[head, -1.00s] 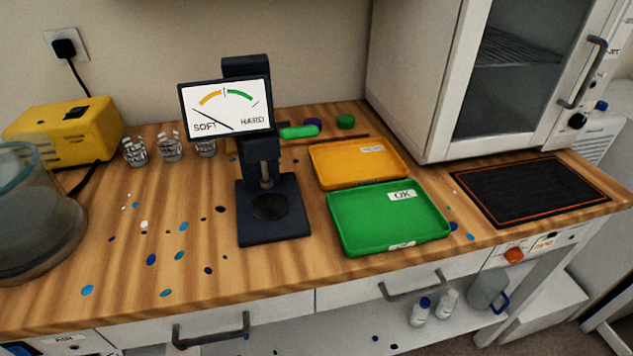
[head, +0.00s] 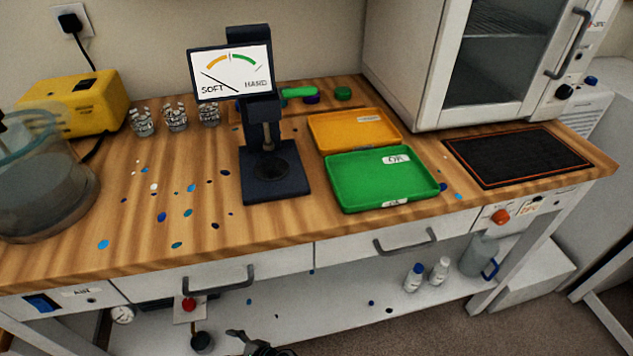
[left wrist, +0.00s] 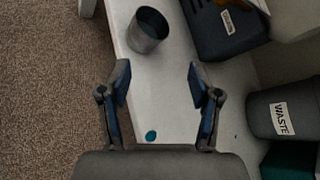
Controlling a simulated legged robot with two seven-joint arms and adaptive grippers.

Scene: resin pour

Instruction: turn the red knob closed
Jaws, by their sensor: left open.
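A red knob (head: 188,304) sits on a pale plate under the bench, below the left drawer, beside a round gauge (head: 122,315). An orange-red knob (head: 501,217) also shows on the bench's right front panel. My left gripper (left wrist: 160,92) is open and empty in the left wrist view, above a pale shelf. The red knob is not clearly visible there. A dark gripper (head: 250,342), apparently my right one, is cut off by the head view's bottom edge, right of the red knob and lower in the picture. Its jaw opening is unclear.
A metal cup (left wrist: 147,30), a dark labelled box (left wrist: 228,28) and a WASTE bin (left wrist: 283,115) stand near my left gripper. A dark cup (head: 202,343) is below the red knob. Drawer handles (head: 218,283) protrude. The shelf's middle is mostly clear.

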